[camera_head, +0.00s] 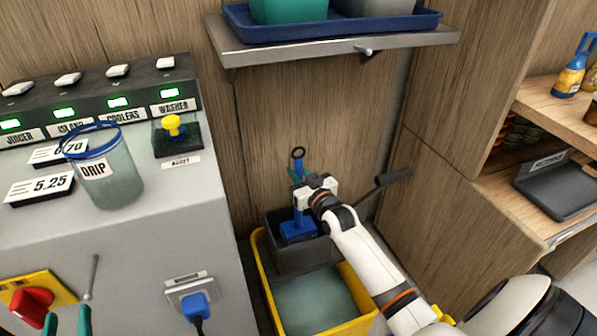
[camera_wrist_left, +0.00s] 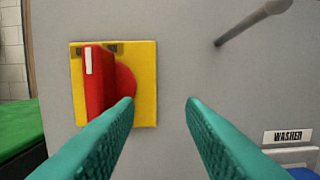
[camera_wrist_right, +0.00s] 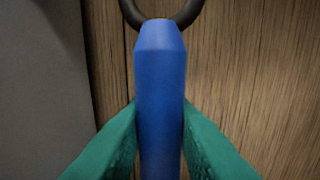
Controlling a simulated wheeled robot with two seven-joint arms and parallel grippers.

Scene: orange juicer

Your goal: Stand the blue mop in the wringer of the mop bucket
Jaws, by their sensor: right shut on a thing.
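The blue mop (camera_head: 298,230) is upright in the head view, with a dark ring at the top of its handle. My right gripper (camera_head: 302,184) is shut on the mop's handle. The right wrist view shows the teal fingers on both sides of the blue handle (camera_wrist_right: 160,70). The mop's blue head is at the mouth of the dark grey wringer (camera_head: 290,258); I cannot tell whether it rests there. The wringer sits at the back of the yellow mop bucket (camera_head: 348,325). My left gripper (camera_wrist_left: 160,108) is open and empty, in front of a red switch (camera_wrist_left: 100,82).
A grey cabinet (camera_head: 150,230) with a DRIP container (camera_head: 110,180) stands left of the bucket. A blue plug (camera_head: 195,306) is on its front. A shelf (camera_head: 335,46) with a blue tray overhangs the mop. Wooden shelving stands at the right. A dark lever (camera_head: 392,177) rises beside the wringer.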

